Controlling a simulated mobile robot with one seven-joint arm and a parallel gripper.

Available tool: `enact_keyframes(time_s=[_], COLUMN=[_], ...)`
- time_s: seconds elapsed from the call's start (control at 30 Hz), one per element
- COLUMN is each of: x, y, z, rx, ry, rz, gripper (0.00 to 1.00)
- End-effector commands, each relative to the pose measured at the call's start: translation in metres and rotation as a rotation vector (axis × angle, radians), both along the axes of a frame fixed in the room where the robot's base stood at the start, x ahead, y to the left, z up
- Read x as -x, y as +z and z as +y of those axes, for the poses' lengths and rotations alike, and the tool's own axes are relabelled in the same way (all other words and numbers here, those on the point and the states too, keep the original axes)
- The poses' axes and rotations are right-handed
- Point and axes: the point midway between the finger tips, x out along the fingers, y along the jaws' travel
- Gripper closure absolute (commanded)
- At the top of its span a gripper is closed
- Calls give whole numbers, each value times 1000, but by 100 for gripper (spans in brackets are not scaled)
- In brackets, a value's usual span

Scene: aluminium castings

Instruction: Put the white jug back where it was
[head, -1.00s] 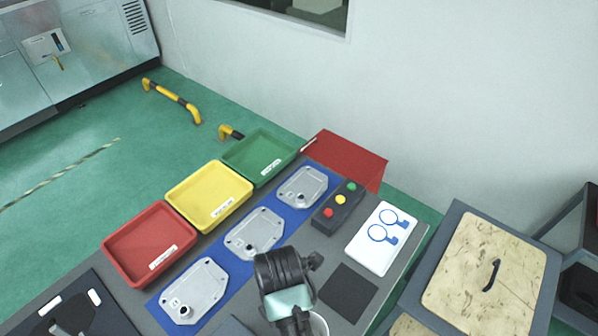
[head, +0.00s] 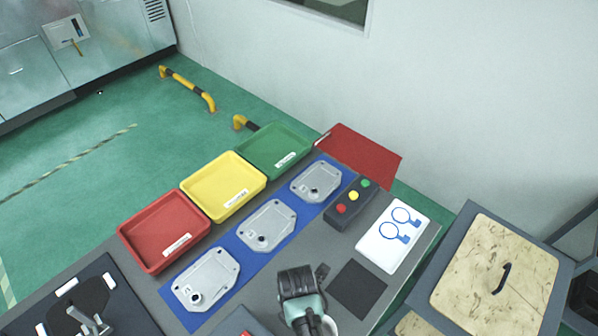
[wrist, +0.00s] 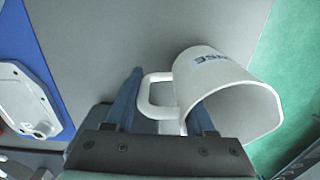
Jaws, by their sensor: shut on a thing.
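The white jug (wrist: 215,85) shows in the wrist view, with dark lettering on its side and its open mouth toward the lower right. My gripper (wrist: 165,97) has its blue fingers on either side of the jug's handle (wrist: 158,94) and is shut on it. In the head view only a small white part of the jug (head: 329,325) shows at the bottom edge, beside my gripper. The fingertips are hidden there. A dark square pad (head: 357,289) lies bare on the grey bench, right of my wrist. I cannot tell whether the jug touches the bench.
Metal castings (head: 267,226) lie on a blue strip (head: 240,267) left of my arm. Red (head: 150,262), yellow (head: 192,212) and green (head: 244,167) trays line the far edge. A button box (head: 345,212) and white board (head: 372,250) stand beyond the pad.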

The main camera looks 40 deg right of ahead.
Motion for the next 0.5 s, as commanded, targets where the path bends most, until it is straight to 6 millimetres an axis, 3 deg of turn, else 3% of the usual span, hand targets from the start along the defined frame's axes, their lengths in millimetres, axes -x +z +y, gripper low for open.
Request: enact_keyframes(time_s=[0.4,0.43,0.5], x=[-1,-1,-1], y=[-6,-5,-5], z=[0,0,0], rx=[1,1,1], ry=[0,0,0], rz=[-2,-2,-2], gripper=[100,42,29])
